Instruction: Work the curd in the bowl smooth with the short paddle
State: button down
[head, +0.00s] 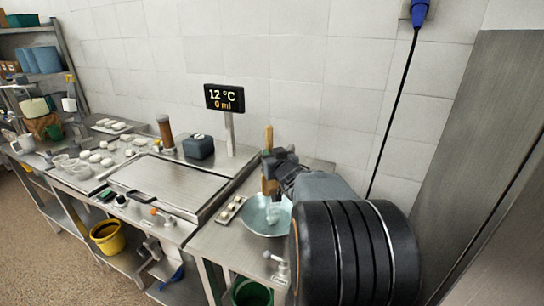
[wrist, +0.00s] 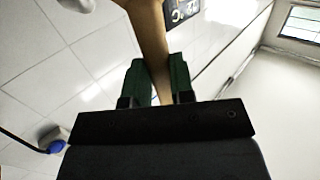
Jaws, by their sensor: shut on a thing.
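The short wooden paddle (head: 268,138) stands nearly upright, its handle rising above my gripper (head: 268,162) and its lower part showing below. In the wrist view the wooden handle (wrist: 150,35) runs between the green fingers of my gripper (wrist: 157,80), which is shut on it. The pale blue bowl (head: 252,222) is on the steel counter beneath the gripper. White curd (head: 274,213) shows in the bowl. My arm covers the bowl's right side, and I cannot tell whether the paddle's lower end touches the curd.
A tray of small white pieces (head: 230,209) lies just left of the bowl. A display on a post (head: 224,97) reads 12 °C and 0 ml. A flat steel worktop (head: 168,186) lies further left. A tall steel panel (head: 480,150) stands at the right.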

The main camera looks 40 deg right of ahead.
jog(key=shift+f, duration=0.1)
jog(key=shift+d+f+b, duration=0.2)
jog(key=shift+f+b, duration=1.4)
jog(key=shift+f, duration=0.4)
jog(key=shift+d+f+b, duration=0.2)
jog(key=shift+f+b, duration=1.4)
jog(key=shift+f, duration=0.35)
jog(key=shift+f+b, duration=0.3)
jog(key=shift+s+d, duration=0.1)
jog(key=shift+d, duration=0.05)
jog(key=shift+s+d+p, duration=0.1)
jog(key=shift+d+p, duration=0.2)
jog(key=shift+d, duration=0.1)
jog(key=shift+a+f, duration=0.1)
jog(key=shift+a, duration=0.15)
